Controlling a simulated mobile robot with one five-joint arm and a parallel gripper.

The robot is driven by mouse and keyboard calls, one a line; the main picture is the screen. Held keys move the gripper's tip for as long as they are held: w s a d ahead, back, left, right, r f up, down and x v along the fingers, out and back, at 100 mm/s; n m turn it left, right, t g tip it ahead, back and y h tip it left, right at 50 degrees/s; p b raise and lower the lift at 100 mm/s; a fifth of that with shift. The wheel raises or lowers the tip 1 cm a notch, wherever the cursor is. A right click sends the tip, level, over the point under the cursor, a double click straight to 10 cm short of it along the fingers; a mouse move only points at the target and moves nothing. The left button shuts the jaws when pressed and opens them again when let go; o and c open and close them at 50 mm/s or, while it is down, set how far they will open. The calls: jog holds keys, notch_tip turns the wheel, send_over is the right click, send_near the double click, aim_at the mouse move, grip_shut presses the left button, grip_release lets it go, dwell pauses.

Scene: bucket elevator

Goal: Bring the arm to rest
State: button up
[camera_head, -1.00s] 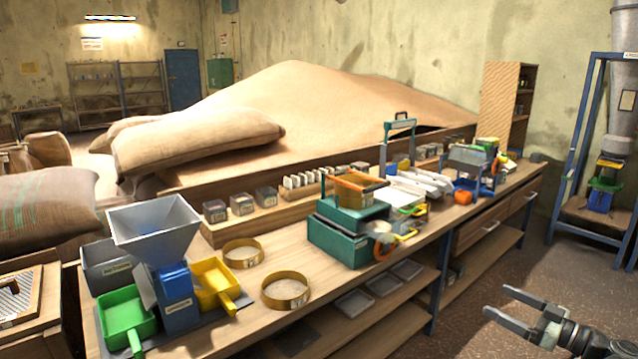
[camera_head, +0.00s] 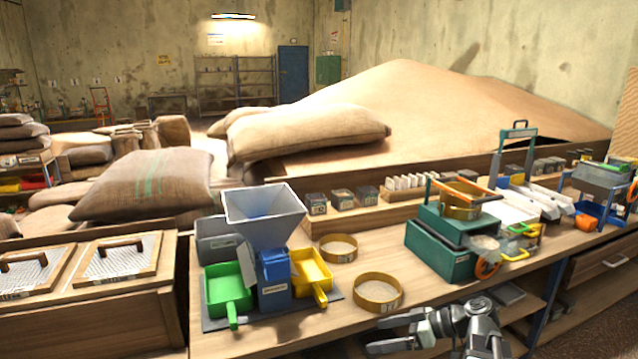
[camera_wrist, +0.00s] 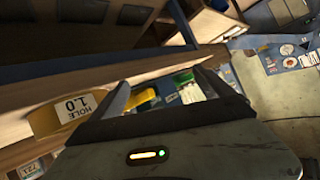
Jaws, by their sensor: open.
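My gripper (camera_head: 384,337) is at the bottom of the head view, its two fingers apart and pointing left. It is empty and in front of the workbench (camera_head: 340,300), near the bench's front edge. In the wrist view my gripper (camera_wrist: 160,88) also shows its two fingers spread with nothing held between them. Whether the arm touches the bench cannot be told.
On the bench stand a grey hopper (camera_head: 263,215) with a green tray (camera_head: 227,290) and a yellow tray (camera_head: 312,272), brass sieve rings (camera_head: 378,292) and a teal machine (camera_head: 440,250). Sacks (camera_head: 150,187) and a grain heap (camera_head: 430,105) lie behind. Two lidded boxes (camera_head: 120,262) stand left.

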jog(key=s+a+f+m+g+h, duration=0.3)
jog(key=s+a+f+g+h, duration=0.15)
jog(key=a+f+h, duration=0.5)
jog(key=d+f+m+h, duration=0.3)
jog(key=d+f+m, duration=0.1)
jog(key=d+m, duration=0.35)
notch_tip(320, 180, up, 15)
jog(key=p, duration=1.4)
jog(key=shift+s+m+t+p, duration=0.2)
jog(key=shift+m+t+p, duration=0.15)
jog(key=shift+m, duration=0.1)
jog(key=shift+a+y, duration=0.1)
jog(key=shift+y, duration=0.15)
